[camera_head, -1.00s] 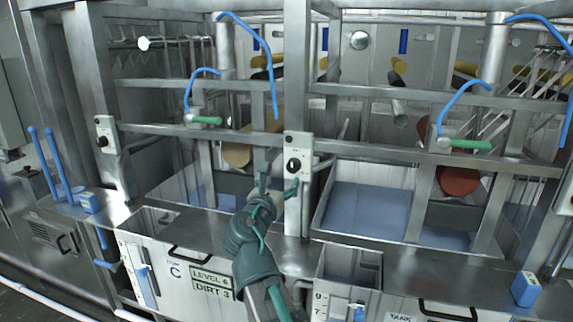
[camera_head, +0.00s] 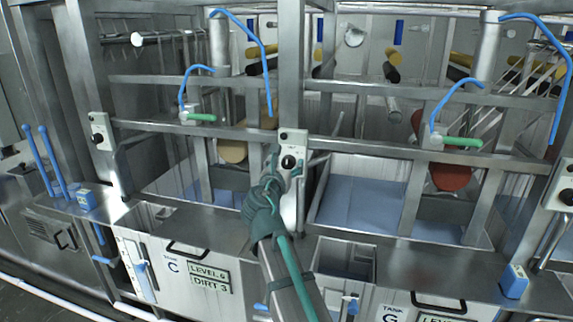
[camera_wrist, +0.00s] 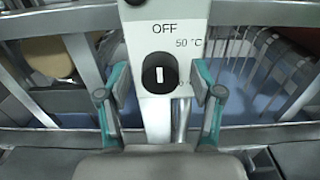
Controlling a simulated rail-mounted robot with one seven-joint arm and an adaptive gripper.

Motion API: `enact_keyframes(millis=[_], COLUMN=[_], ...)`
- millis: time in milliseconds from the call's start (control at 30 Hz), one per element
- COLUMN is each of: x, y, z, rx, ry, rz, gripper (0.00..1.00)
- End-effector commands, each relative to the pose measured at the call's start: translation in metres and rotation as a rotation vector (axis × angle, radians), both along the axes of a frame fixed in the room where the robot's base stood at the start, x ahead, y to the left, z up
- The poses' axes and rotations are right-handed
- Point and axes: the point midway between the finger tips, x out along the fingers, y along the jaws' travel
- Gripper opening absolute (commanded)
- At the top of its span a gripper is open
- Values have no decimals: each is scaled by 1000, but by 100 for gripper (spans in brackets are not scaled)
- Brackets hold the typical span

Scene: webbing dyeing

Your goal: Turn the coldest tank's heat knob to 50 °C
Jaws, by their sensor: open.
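A white control panel (camera_head: 294,141) on the middle post carries a round black heat knob (camera_head: 289,162). In the wrist view the knob (camera_wrist: 160,74) sits near the centre, with its white mark upright below the word OFF. The label "50 °C" (camera_wrist: 188,42) is printed to the upper right of the knob; a lower label is partly covered. My gripper (camera_head: 285,172) is in front of this panel. In the wrist view my gripper (camera_wrist: 160,88) is open, with one teal finger on each side of the knob; contact is not visible.
Other knob panels are on the left post (camera_head: 101,138) and at the right edge (camera_head: 565,195). Tank C's front (camera_head: 180,270) reads level 6, dirt 3; another labelled tank front (camera_head: 405,307) is at right. Metal rails and blue hoses (camera_head: 265,70) surround the panel.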

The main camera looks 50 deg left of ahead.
Motion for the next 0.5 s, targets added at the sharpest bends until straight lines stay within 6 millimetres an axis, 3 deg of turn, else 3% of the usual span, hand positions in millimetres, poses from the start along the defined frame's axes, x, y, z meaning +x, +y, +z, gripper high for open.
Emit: enact_keyframes(millis=[67,400,500], x=[0,0,0], y=[0,0,0], z=[0,0,0], rx=[0,0,1], ry=[0,0,1], rz=[0,0,0], gripper=[64,8,7])
